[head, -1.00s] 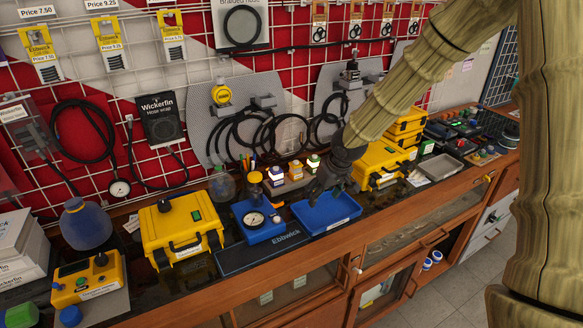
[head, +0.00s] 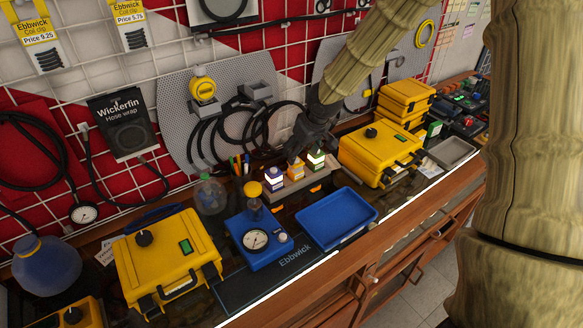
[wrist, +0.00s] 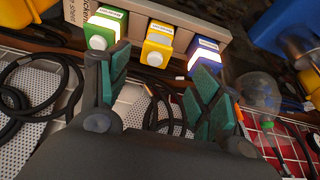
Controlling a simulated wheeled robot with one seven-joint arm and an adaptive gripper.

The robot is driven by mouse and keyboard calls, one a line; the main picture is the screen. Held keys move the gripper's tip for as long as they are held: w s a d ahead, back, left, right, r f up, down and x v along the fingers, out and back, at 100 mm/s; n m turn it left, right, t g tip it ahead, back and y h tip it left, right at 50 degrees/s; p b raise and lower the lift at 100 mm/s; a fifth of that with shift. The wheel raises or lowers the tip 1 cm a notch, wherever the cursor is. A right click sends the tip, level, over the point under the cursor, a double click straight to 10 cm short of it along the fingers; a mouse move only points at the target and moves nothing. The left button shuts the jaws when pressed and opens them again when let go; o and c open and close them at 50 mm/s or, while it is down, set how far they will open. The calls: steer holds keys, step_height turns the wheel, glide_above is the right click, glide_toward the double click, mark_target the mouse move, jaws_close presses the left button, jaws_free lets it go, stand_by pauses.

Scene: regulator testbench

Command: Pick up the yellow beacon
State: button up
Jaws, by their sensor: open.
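In the wrist view, the yellow beacon (wrist: 158,43) lies beyond the fingertips, between the green beacon (wrist: 104,25) and the blue beacon (wrist: 204,58). My gripper (head: 296,156) is just above and behind the row in the head view. In the wrist view my gripper (wrist: 160,78) is open and empty, its green-padded fingers spread to either side of the yellow beacon's line.
A blue tray (head: 338,232) and a blue gauge unit (head: 262,257) stand in front. Yellow cases (head: 172,236) (head: 381,152) flank the area. A clear rounded bottle (head: 211,196) stands left of the beacons. Black hoses (head: 215,147) hang on the panel behind.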

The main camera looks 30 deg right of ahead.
mark_target(298, 161)
steer(key=x, duration=0.4)
steer(key=shift+w+f, duration=0.3)
steer(key=shift+w, duration=0.05)
steer(key=shift+s+r+p, duration=0.15)
steer(key=shift+s+p, duration=0.3)
steer(key=shift+d, duration=0.1)
steer(key=x, duration=0.2)
steer(key=p+x, duration=0.1)
steer(key=x, duration=0.1)
steer(key=shift+w+d+r, duration=0.1)
steer(key=shift+w+d, duration=0.1)
steer(key=shift+d, duration=0.05)
steer(key=shift+f, duration=0.35)
steer(key=shift+w+f, duration=0.2)
steer(key=shift+f, duration=0.15)
steer(key=shift+s+r, duration=0.1)
steer(key=c, duration=1.2)
